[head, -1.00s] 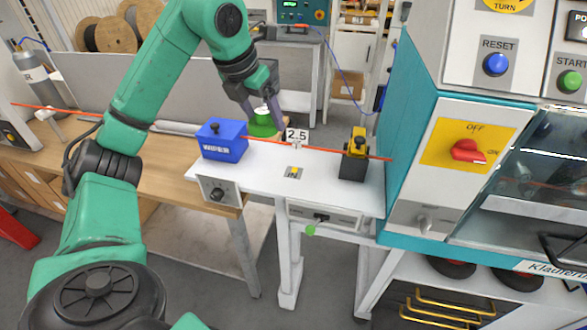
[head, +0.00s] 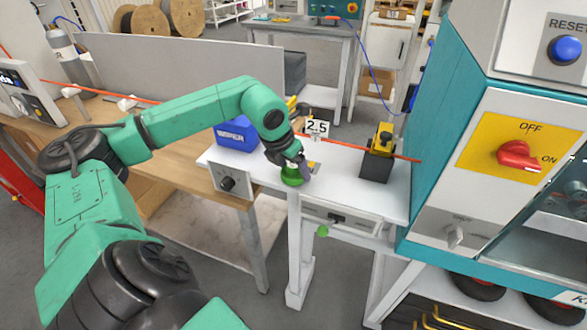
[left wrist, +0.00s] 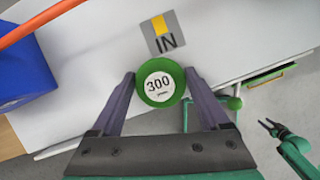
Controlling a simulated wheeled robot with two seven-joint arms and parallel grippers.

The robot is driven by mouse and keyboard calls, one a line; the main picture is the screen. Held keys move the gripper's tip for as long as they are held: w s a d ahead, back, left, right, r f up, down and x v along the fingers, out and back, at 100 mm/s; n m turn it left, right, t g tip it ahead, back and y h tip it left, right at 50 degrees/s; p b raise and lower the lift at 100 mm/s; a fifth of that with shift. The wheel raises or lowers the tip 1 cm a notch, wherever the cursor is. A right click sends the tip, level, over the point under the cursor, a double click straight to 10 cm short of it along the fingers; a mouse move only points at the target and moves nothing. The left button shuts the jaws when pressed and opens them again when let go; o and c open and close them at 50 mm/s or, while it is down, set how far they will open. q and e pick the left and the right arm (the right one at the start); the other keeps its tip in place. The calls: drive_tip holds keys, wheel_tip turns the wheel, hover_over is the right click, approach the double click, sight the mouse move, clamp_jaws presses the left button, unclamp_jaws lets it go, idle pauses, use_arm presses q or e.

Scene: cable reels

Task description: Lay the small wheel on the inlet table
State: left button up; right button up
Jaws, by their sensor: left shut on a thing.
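The small green wheel (left wrist: 146,97), with a white label reading 300, is between the fingers of my left gripper (left wrist: 158,88). In the head view the wheel (head: 292,178) shows under my left gripper (head: 290,163), near the front edge of the white inlet table (head: 345,187). I cannot tell whether it touches the table. An IN plate with a yellow mark (left wrist: 164,32) lies on the table just beyond the wheel in the wrist view. My right gripper (left wrist: 270,123) shows small at the right of the wrist view, its fingers apart and empty.
A blue WIPER block (head: 237,138) stands on the table's left, and a black and yellow block (head: 378,160) on its right. An orange cable (head: 345,146) runs across behind the wheel, with a 2.5 sign (head: 317,127). A teal machine (head: 440,120) borders the right.

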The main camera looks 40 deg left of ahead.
use_arm(q)
drive_tip(key=shift+f, duration=0.25)
drive_tip(key=o, duration=1.3)
drive_tip(key=shift+c, duration=0.2)
drive_tip(key=shift+r, duration=0.2)
drive_tip(key=b+v, duration=0.1)
drive_tip(key=v, duration=1)
drive_tip(key=shift+s+r+b, duration=0.2)
drive_tip(key=shift+r+b, duration=0.1)
drive_tip(key=shift+r, duration=0.05)
use_arm(e)
drive_tip(key=shift+s+f, duration=0.5)
drive_tip(key=shift+f, duration=0.35)
